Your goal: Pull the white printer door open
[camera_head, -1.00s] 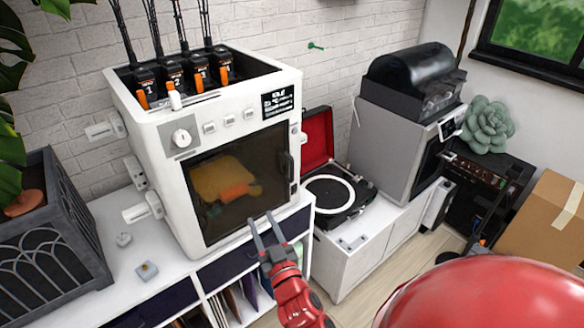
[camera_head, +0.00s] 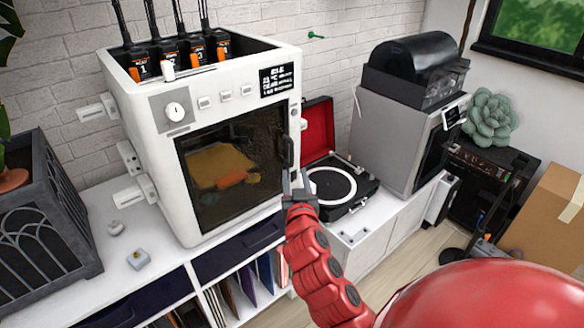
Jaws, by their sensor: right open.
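The white printer (camera_head: 200,224) stands on the white cabinet. Its dark see-through door (camera_head: 215,190) is shut in the front, with an orange part visible behind it. A dark upright handle (camera_head: 289,152) sits at the door's right edge. My right gripper (camera_head: 296,178), on a red arm from below, is open just below the handle. From this view I cannot tell whether its fingers touch the handle. My left gripper is not in view.
A record player (camera_head: 350,206) with a raised red-lined lid stands right of the printer, close to my right gripper. A grey printer (camera_head: 392,145) stands behind it. A dark planter (camera_head: 50,235) is at the left. Small parts (camera_head: 138,259) lie on the cabinet top.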

